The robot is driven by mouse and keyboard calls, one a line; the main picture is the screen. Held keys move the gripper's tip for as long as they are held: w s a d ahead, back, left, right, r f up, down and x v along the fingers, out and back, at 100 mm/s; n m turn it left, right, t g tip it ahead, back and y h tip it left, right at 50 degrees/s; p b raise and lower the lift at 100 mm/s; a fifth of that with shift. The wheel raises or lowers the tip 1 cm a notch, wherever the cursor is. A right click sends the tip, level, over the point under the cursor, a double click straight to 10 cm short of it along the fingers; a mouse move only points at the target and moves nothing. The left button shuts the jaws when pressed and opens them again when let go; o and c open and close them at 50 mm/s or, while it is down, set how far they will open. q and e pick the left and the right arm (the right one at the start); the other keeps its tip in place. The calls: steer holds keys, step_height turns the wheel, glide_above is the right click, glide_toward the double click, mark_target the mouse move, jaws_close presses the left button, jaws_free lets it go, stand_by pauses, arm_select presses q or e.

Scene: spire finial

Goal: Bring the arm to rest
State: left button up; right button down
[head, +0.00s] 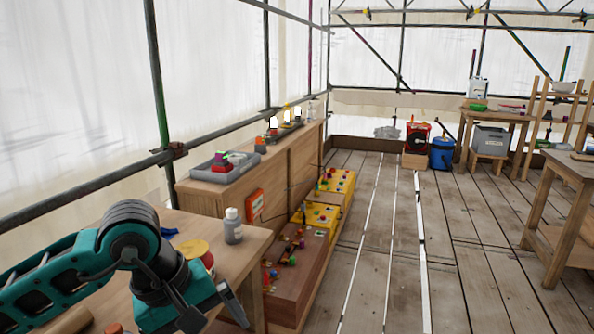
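My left arm comes in from the left, teal and dark grey, bent over the near wooden table (252,243). My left gripper (214,313) is low in the head view, near the table's front edge. Its two grey fingers stand apart, and I see nothing between them. The fingertips are close to the bottom edge of the picture. My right arm and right gripper are not in view.
A long wooden cabinet (270,180) bears a grey tray (226,167). Yellow and brown boxes (320,215) line its foot. The plank floor (400,240) is clear in the middle.

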arm_select(q)
steer(key=s+d+r+n+g+h, duration=0.1)
steer(key=s+d+n+g+h, duration=0.1)
steer(key=s+d+n+h, duration=0.35)
steer(key=s+d+r+n+g+h, duration=0.1)
steer(key=s+d+n+g+h, duration=0.15)
steer(key=d+h, duration=0.45)
steer(key=w+r+n+t+h+b, duration=0.2)
steer(key=w+n+t+h, duration=0.3)
steer(key=n+t, duration=0.75)
steer(key=w+a+f+n+t+y, duration=0.2)
steer(key=a+f+n+t+y, duration=0.1)
steer(key=n, duration=0.7)
steer(key=w+a+f+n+t+y, duration=0.1)
steer(key=a+f+n+t+y, duration=0.15)
steer(key=n, duration=0.75)
steer(key=a+f+n+t+y, duration=0.2)
steer(key=a+f+n+y, duration=0.5)
steer(key=f+n, duration=0.45)
steer(key=s+a+f+n+g+y, duration=0.2)
steer(key=s+f+n+g+y, duration=0.1)
steer(key=s+f+n, duration=0.2)
steer(key=s+a+f+n+g+y+b, duration=0.1)
steer(key=s+f+n, duration=0.4)
steer(key=f, duration=0.5)
steer(key=shift+s+a+f+n+g+y, duration=0.25)
steer(key=shift+a+n+g+y, duration=0.35)
steer(key=shift+a+g+y, duration=0.45)
steer(key=shift+d, duration=0.15)
